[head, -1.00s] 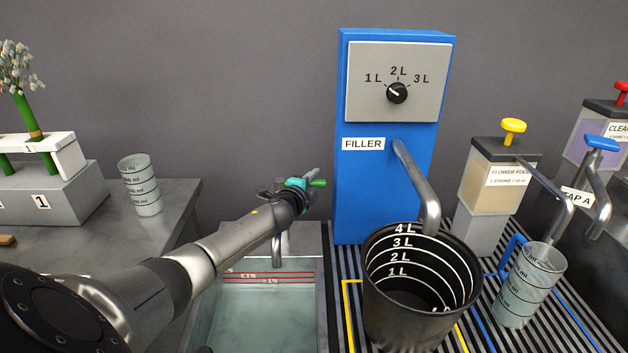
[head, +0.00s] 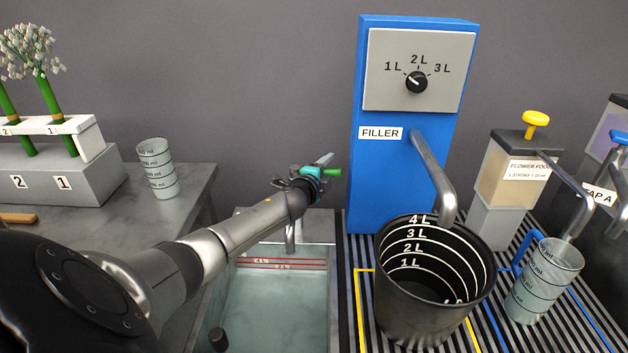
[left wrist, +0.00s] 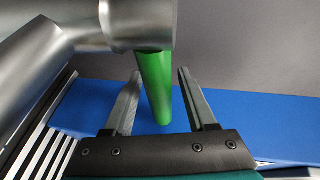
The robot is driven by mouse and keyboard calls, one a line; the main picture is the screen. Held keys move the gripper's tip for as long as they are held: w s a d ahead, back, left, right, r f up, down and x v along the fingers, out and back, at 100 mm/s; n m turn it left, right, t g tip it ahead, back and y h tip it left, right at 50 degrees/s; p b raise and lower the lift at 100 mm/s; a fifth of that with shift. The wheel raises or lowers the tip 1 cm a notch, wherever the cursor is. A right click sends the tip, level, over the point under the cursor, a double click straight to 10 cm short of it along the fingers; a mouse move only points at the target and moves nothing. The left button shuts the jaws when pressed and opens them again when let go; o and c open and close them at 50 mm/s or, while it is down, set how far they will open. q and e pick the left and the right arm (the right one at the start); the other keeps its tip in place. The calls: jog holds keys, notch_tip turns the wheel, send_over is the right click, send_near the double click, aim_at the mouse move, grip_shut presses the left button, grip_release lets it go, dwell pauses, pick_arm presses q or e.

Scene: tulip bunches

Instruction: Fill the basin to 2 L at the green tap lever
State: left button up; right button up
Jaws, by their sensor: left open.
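The green tap lever (head: 333,172) sticks out to the right above the basin, on a metal tap with its spout (head: 290,236) pointing down. My left gripper (head: 322,167) is at the lever. In the left wrist view, the green lever (left wrist: 156,85) stands between the two open fingers (left wrist: 160,95), with visible gaps on both sides. The basin (head: 333,290) below has red level lines (head: 272,263) on its back wall; their labels are too small to read surely. The basin looks pale blue-green inside; I cannot tell the water level. My right gripper is out of view.
A blue filler (head: 362,190) with a dial stands right of the tap. A black bucket (head: 425,320) is under its spout on a striped rack. A jug (head: 543,280) and a flower-food dispenser (head: 507,185) are farther right.

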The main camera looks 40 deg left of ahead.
pick_arm(q)
jog(key=p+v, duration=0.5)
jog(key=v, duration=0.9)
jog(key=shift+s, duration=0.3)
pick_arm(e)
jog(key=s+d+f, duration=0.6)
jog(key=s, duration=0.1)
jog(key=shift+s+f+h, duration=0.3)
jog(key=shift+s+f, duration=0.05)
pick_arm(q)
jog(key=shift+d+r, duration=0.1)
